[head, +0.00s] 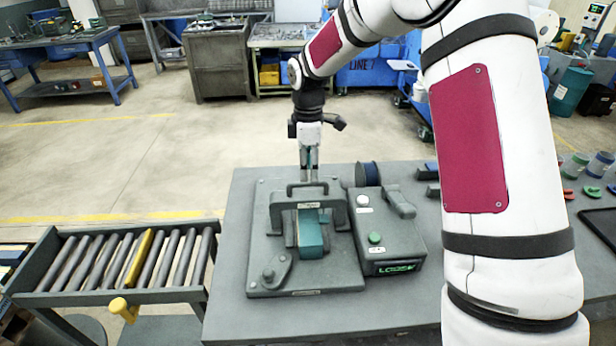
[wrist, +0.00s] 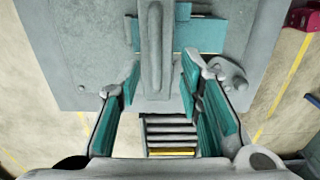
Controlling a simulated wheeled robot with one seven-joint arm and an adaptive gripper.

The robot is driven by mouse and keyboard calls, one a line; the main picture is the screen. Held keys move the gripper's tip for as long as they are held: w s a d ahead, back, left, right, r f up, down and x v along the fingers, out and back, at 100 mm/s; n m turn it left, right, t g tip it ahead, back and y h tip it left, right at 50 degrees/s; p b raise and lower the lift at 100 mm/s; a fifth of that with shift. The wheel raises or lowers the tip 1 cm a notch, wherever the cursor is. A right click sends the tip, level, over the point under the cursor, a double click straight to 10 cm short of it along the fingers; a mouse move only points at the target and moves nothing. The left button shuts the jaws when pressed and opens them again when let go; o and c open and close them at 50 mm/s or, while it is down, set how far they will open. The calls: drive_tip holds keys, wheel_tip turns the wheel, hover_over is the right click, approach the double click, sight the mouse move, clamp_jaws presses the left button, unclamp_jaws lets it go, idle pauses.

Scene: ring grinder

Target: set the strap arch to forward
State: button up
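The strap arch (head: 335,217) is a grey bridge with a raised bar handle (head: 307,186) on top. It stands over a teal block (head: 312,235) on a grey base plate (head: 335,275). My gripper (head: 309,176) points down just above or at the handle. In the wrist view my gripper (wrist: 160,82) is open, with teal finger pads to either side of the grey handle bar (wrist: 155,45). I cannot tell whether the fingers reach down around the bar. The teal block (wrist: 205,37) shows beyond the fingers there. Part of the arch is hidden by the gripper.
A control box (head: 390,238) with a green button (head: 375,238) and a lit display (head: 396,268) stands right of the arch. A lever (head: 275,272) sits on the plate's front left. A dark spool (head: 367,174) stands behind the box. A roller conveyor (head: 110,260) is at left.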

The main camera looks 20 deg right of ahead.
wheel_tip(320, 180, up, 8)
idle(0.5)
drive_tip(key=s+r+m+t+h, duration=0.1)
drive_tip(key=s+r+m+t, duration=0.2)
drive_tip(key=s+r+m, duration=0.75)
drive_tip(key=s+d+m+t, duration=0.1)
drive_tip(key=s+m, duration=0.1)
drive_tip(key=s, duration=0.8)
drive_tip(key=s+d+m+t+y+b, duration=0.1)
drive_tip(key=s+m, duration=0.2)
drive_tip(key=s, duration=0.8)
drive_tip(key=shift+r+t, duration=0.3)
drive_tip(key=shift+r, duration=0.05)
